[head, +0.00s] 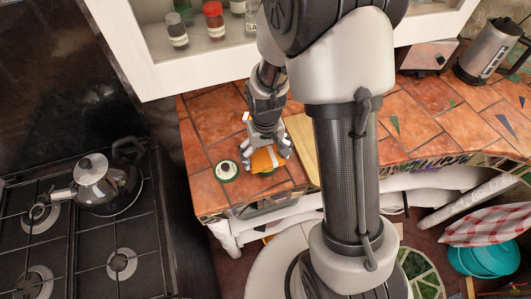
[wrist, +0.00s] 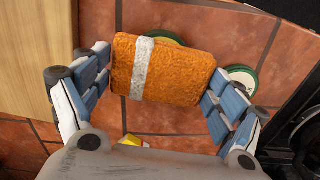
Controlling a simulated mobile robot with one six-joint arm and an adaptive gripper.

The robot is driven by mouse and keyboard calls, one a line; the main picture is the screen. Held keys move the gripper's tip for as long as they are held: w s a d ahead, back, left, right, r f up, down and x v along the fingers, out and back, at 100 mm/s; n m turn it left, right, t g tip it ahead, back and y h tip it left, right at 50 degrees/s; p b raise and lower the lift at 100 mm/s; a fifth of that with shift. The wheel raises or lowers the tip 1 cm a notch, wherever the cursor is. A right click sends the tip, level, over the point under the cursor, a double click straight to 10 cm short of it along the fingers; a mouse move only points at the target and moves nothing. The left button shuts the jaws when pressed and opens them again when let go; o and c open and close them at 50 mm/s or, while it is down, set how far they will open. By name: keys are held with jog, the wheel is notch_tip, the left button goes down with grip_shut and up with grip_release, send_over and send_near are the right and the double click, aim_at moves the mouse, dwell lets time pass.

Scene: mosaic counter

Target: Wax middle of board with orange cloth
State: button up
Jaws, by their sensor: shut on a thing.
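My gripper (head: 266,151) is shut on an orange cloth (head: 264,161) at the front left of the tiled counter. In the wrist view the cloth (wrist: 165,75) is a folded orange pad with a pale grey band, held between the two fingers of the gripper (wrist: 158,82). The wooden board (head: 303,143) lies to the right of the gripper, partly hidden behind my arm. In the wrist view the bare board (wrist: 38,50) is at the left, apart from the cloth.
A round green-rimmed white item (head: 227,171) sits left of the cloth. Another green-rimmed round item (wrist: 165,36) shows partly from under the cloth. A stove with a kettle (head: 100,182) stands left. A shelf with jars (head: 176,30) overhangs the back.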

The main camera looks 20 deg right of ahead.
aim_at(265, 156)
jog(key=shift+f+b, duration=0.45)
jog(key=shift+f, duration=0.15)
dwell(1.7)
jog(key=shift+r+p, duration=2.75)
jog(key=shift+r, duration=0.85)
